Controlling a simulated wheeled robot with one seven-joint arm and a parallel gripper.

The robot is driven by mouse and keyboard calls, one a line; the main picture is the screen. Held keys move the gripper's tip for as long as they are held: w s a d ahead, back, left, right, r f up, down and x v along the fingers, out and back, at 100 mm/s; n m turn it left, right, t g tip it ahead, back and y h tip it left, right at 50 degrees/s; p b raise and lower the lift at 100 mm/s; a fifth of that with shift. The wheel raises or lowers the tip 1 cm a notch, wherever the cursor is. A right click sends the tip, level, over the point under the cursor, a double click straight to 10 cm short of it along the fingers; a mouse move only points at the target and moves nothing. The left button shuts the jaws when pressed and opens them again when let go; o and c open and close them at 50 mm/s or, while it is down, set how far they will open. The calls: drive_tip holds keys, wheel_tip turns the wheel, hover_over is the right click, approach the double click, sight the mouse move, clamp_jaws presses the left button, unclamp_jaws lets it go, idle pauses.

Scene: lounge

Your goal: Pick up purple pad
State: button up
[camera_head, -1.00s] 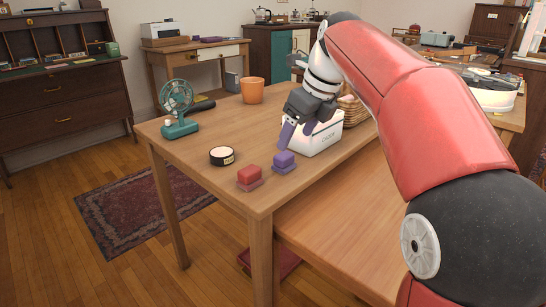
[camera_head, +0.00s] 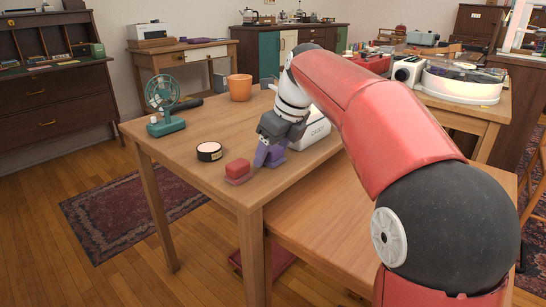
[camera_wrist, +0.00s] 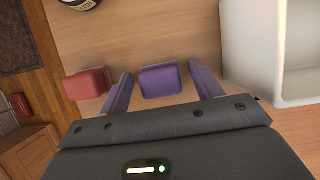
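The purple pad (camera_wrist: 160,81) lies on the wooden table near its front corner, and shows in the wrist view between my two purple fingers. My gripper (camera_wrist: 162,88) is open, with one finger on each side of the pad and visible gaps on both sides. In the head view my gripper (camera_head: 267,152) is low over the table at the pad, which it mostly hides. I cannot tell how far above the table the fingertips are.
A red pad (camera_head: 238,169) lies just left of the gripper. A white box (camera_head: 312,132) stands close on the right. A round black tin (camera_head: 209,152), a green fan (camera_head: 166,103) and an orange pot (camera_head: 240,88) stand farther back on the table (camera_head: 190,174).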

sight(273, 148)
drive_tip(key=c, duration=0.9)
drive_tip(key=shift+o, duration=0.2)
drive_tip(key=shift+r, duration=0.15)
wheel_tip(273, 148, up, 20)
drive_tip(key=p, duration=0.9)
